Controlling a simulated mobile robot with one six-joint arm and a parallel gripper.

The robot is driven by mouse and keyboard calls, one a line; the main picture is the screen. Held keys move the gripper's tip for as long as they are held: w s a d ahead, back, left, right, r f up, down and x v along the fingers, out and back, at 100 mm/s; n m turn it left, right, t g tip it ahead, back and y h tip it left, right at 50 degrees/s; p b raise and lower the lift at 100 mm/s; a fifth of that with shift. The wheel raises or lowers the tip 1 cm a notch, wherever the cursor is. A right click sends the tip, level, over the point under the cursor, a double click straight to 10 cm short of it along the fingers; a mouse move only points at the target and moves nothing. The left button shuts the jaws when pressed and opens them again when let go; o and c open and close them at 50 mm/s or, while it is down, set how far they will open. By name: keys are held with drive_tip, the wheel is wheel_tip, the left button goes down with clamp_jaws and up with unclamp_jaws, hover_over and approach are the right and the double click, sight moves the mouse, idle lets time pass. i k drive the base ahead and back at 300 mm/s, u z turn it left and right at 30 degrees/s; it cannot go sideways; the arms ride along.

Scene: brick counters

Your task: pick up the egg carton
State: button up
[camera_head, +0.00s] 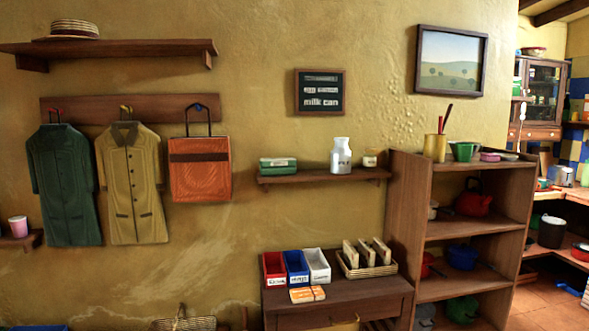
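A small green carton with a pale label (278,165), which looks like the egg carton, sits on the left end of a narrow wall shelf (322,176). A white milk can (341,156) stands upright on the same shelf, to the right of the carton and apart from it. My gripper is not in view.
A small cup (370,159) stands at the shelf's right end. Below is a wooden table (338,306) with red, blue and white bins and a basket (366,269). A tall shelf unit (408,215) stands close on the right. Coats and an orange bag (200,172) hang left.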

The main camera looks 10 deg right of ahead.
sight(269, 167)
drive_tip(key=z, duration=0.2)
drive_tip(key=k, duration=0.1)
drive_tip(key=u, duration=0.3)
drive_tip(key=i, duration=0.95)
drive_tip(key=z, duration=0.4)
drive_tip(key=k, duration=0.35)
drive_tip(key=z, duration=0.05)
